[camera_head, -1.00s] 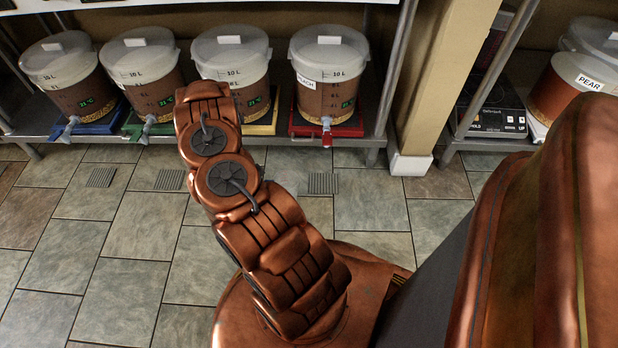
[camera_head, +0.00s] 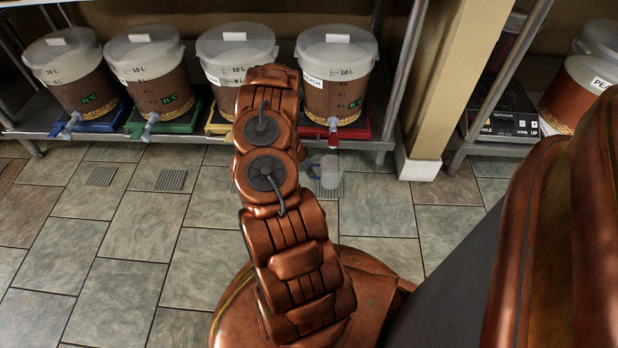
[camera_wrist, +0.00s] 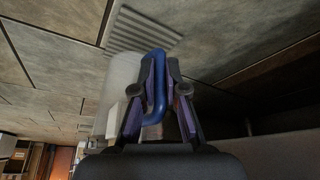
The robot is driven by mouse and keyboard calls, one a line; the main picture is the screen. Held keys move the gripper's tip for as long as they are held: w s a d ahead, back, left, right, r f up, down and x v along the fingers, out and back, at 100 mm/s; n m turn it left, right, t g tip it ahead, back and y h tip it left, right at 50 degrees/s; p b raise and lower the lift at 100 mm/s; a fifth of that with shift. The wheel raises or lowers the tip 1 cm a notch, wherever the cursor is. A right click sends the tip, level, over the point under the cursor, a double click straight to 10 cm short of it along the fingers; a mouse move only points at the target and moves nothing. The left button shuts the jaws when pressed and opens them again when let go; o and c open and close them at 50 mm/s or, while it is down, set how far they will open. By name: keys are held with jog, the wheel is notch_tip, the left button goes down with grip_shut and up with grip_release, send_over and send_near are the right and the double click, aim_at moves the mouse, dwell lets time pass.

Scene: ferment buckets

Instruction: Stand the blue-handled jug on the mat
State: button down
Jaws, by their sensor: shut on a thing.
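My gripper (camera_wrist: 158,68) is shut on the blue handle (camera_wrist: 158,100) of a translucent jug in the wrist view. The jug's pale body (camera_wrist: 119,78) is left of the fingers. In the head view the jug (camera_head: 331,172) shows right of my arm, in front of the red-based bucket. It overlaps a grey ribbed mat on the floor, which also shows just beyond the jug in the wrist view (camera_wrist: 143,32). I cannot tell whether the jug touches the mat.
Several lidded buckets stand on blue, green, yellow and red bases on a low shelf (camera_head: 370,145); the peach bucket (camera_head: 335,75) is nearest the jug. Two other ribbed mats (camera_head: 101,176) (camera_head: 171,180) lie to the left. A post (camera_head: 437,100) stands right. The tiled floor in front is clear.

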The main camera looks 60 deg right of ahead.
notch_tip(320, 180, down, 4)
jog(key=shift+r+b, duration=0.25)
jog(key=shift+b, duration=0.8)
jog(key=shift+r, duration=0.1)
jog(key=c, duration=1.2)
grip_release()
jog(key=p+v, duration=0.5)
jog(key=v, duration=0.7)
jog(key=shift+p, duration=0.3)
